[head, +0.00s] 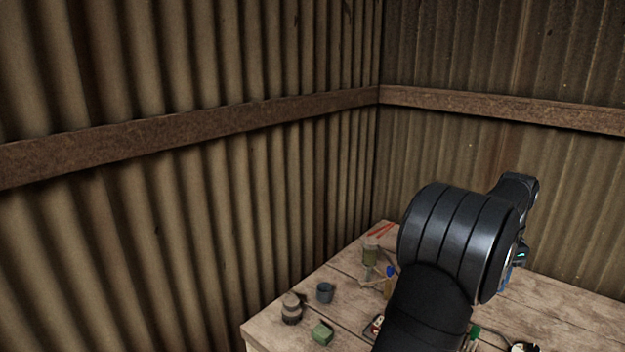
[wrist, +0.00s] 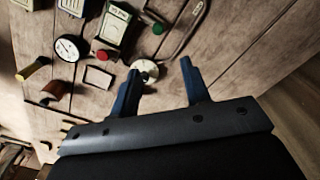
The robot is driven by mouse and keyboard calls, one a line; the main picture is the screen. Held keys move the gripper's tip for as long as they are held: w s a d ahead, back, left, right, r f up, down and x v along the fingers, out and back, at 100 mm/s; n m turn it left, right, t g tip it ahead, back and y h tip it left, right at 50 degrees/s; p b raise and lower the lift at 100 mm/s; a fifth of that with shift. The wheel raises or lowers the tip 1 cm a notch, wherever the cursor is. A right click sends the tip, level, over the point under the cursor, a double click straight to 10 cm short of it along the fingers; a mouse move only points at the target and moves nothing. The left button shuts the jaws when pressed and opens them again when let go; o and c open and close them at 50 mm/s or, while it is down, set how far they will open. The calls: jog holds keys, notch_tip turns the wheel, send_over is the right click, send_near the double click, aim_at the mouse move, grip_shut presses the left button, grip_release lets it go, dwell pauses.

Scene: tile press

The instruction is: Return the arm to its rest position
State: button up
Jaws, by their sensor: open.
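My gripper (wrist: 158,88) shows in the wrist view with its two dark blue fingers apart and nothing between them. It is above the wooden table, near a round pale disc (wrist: 146,70) that lies just beyond the fingertips in the picture.
The wooden table (head: 280,325) stands in a corner of corrugated walls. A green block (head: 322,333), a dark cup (head: 325,292) and a brownish jar (head: 291,308) stand at its left. The wrist view shows a round gauge (wrist: 68,46) and several small parts.

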notch_tip(320, 180, down, 16)
jog(key=shift+f, duration=0.2)
jog(key=shift+s, duration=0.1)
jog(key=shift+r, duration=0.1)
dwell(0.3)
